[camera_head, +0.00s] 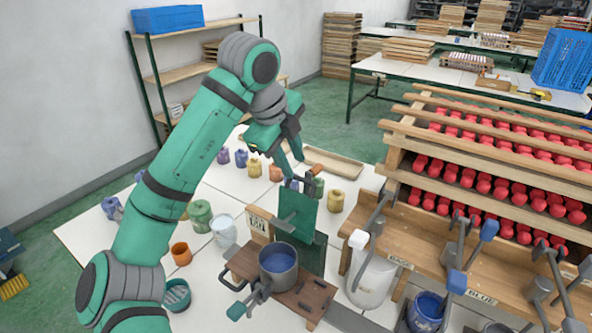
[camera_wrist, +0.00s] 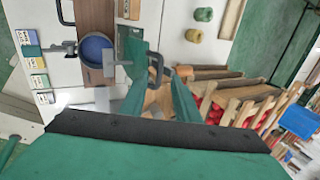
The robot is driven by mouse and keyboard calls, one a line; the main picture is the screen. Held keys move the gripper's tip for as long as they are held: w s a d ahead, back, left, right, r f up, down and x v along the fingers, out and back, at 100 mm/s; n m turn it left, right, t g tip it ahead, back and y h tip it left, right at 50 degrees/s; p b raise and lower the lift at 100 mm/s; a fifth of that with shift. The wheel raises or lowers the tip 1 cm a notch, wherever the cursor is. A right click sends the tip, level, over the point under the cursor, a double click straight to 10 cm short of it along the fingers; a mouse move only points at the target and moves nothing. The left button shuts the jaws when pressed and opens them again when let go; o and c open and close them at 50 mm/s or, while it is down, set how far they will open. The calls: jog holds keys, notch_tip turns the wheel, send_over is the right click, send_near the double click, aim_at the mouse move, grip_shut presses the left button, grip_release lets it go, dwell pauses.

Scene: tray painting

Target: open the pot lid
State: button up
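The pot (camera_head: 278,266) is grey, with blue paint showing inside; its top is uncovered. It also shows in the wrist view (camera_wrist: 97,50). A green plate (camera_head: 300,213), apparently the pot's lid, stands upright behind the pot. A dark bracket-shaped handle (camera_wrist: 156,72) sticks out from the plate's far side. My gripper (camera_head: 301,168) is above and behind the plate, near its top edge. In the wrist view, my gripper (camera_wrist: 160,88) has its two green fingers apart, with the handle just beyond or between their tips. I cannot tell whether they touch it.
The pot rests on a wooden board (camera_head: 312,296). A white bucket (camera_head: 370,280) and a rack of red pieces (camera_head: 480,170) stand to the right. Small paint jars, including a green one (camera_head: 200,215), stand at left and behind. A wooden tray (camera_head: 335,164) lies behind.

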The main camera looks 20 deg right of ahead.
aim_at(299, 178)
jog(key=shift+x, duration=2.35)
jog(key=shift+s, duration=0.1)
grip_shut()
